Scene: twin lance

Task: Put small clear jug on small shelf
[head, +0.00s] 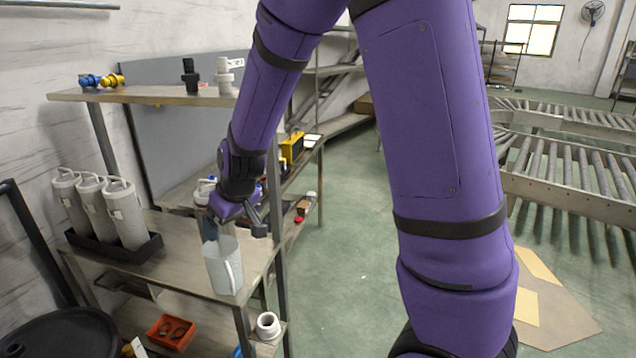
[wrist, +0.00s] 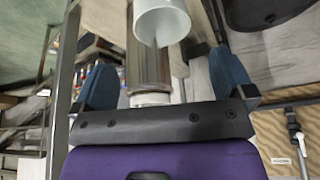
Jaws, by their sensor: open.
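A pale grey, translucent-looking jug (head: 222,268) with a side handle stands upright near the right edge of the middle board (head: 190,245) of the shelf unit. My gripper (head: 236,222) is open just above and behind it, and its fingers hold nothing. In the wrist view my gripper's two blue fingers (wrist: 165,85) are spread apart. A white round rim, seemingly the jug's (wrist: 160,18), lies beyond them. A ribbed, brownish see-through cylinder (wrist: 150,65) shows between the fingers; I cannot tell if they touch it. Which board is the small shelf I cannot tell.
Several grey canisters (head: 105,210) stand in a black tray to the left of the jug. Fittings (head: 192,75) sit on the top board (head: 150,95), which is above. A red bin (head: 171,331) and a white ring (head: 268,325) are lower. Open floor (head: 345,260) lies right.

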